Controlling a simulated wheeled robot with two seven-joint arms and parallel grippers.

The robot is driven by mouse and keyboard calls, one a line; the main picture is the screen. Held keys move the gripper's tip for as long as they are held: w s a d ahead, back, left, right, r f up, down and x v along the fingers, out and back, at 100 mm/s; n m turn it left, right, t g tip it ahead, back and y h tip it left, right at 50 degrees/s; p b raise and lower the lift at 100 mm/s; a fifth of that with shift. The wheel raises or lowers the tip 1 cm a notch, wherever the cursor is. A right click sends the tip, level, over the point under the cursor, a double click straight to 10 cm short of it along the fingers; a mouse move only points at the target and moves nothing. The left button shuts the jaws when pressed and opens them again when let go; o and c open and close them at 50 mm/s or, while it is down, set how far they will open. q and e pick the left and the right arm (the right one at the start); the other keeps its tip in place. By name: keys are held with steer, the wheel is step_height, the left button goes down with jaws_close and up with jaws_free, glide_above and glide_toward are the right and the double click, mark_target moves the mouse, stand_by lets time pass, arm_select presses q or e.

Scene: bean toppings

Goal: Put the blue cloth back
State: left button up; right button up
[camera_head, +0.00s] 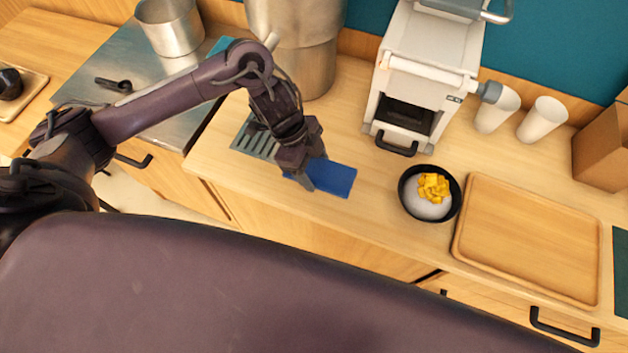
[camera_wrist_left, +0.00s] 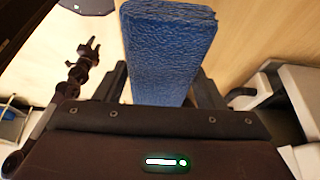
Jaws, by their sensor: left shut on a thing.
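The blue cloth (camera_head: 336,180) is a flat, thick rectangle over the wooden counter, left of the black bowl. My left gripper (camera_head: 307,176) is shut on its left end. In the left wrist view the cloth (camera_wrist_left: 168,52) sticks out from between the fingers, with a rough, wrinkled surface. I cannot tell whether it touches the counter. My right gripper does not show in the head view; a small dark gripper (camera_wrist_left: 87,50) at the left of the left wrist view appears to be it, too small to judge.
A grey slotted plate (camera_head: 254,142) lies left of my left gripper. A black bowl (camera_head: 404,203) holds white and yellow food, beside a wooden tray (camera_head: 530,238). A white machine (camera_head: 425,75), metal pots (camera_head: 300,55) and white cups (camera_head: 543,119) stand behind.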

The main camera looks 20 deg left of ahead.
mark_target(309, 166)
arm_select(q)
step_height(309, 166, down, 3)
steer(key=shift+f, duration=0.1)
step_height(309, 166, down, 4)
steer(key=shift+r, duration=0.25)
steer(key=shift+f, duration=0.35)
arm_select(e)
steer(key=shift+w+a+r, duration=0.2)
steer(key=shift+w+r, duration=0.25)
steer(key=shift+w, duration=0.3)
arm_select(q)
steer(key=shift+f, duration=0.1)
steer(key=o, duration=1)
steer(key=shift+c, duration=0.2)
steer(key=shift+r+p, duration=0.25)
steer(key=shift+p, duration=0.05)
steer(key=b+v, duration=0.1)
steer(key=v, duration=1)
steer(key=shift+a+r, duration=0.15)
steer(key=shift+r, duration=0.25)
arm_select(e)
steer(key=shift+d+f, duration=0.1)
steer(key=shift+f, duration=0.55)
